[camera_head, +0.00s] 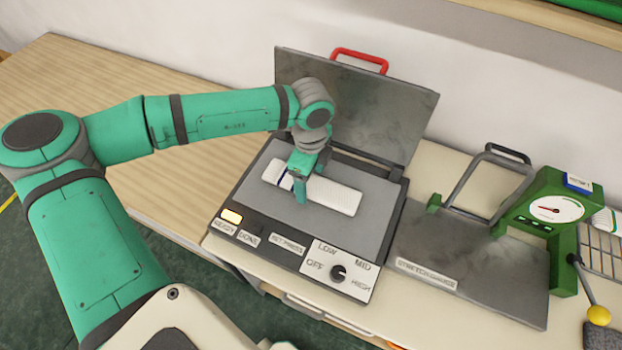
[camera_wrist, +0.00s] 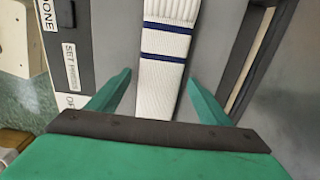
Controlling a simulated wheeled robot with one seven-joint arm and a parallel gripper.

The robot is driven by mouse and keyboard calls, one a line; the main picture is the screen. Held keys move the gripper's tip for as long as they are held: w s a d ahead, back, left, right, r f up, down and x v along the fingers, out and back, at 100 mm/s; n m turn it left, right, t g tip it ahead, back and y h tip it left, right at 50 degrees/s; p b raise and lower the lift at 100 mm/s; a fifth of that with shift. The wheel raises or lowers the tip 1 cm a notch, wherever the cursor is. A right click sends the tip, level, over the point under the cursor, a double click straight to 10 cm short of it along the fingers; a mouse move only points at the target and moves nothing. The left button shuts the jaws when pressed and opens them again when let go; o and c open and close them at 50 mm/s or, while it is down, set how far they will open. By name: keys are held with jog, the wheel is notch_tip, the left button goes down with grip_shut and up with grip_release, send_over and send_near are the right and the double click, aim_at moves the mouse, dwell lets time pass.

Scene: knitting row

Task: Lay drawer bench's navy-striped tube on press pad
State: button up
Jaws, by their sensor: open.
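The white knitted tube with navy stripes (camera_head: 330,195) lies flat on the grey press pad (camera_head: 258,201) of the open press. In the wrist view the tube (camera_wrist: 160,95) runs lengthwise between my fingers, its two navy bands showing across it. My gripper (camera_head: 306,180) is low over the tube's left part, one finger on each side. In the wrist view my gripper (camera_wrist: 160,88) is open, with a gap between each finger and the tube. The press pad (camera_wrist: 118,50) shows on both sides of the tube. Part of the tube is hidden behind my gripper.
The press lid (camera_head: 360,105) with its red handle (camera_head: 360,60) stands raised behind the pad. The front panel has a lit lamp (camera_head: 232,216) and a heat knob (camera_head: 338,272). The wooden bench top (camera_head: 70,85) at left is clear.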

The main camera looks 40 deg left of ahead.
aim_at(311, 184)
notch_tip(311, 184, up, 12)
jog(key=shift+f, duration=0.2)
jog(key=shift+d, duration=0.1)
dwell(0.6)
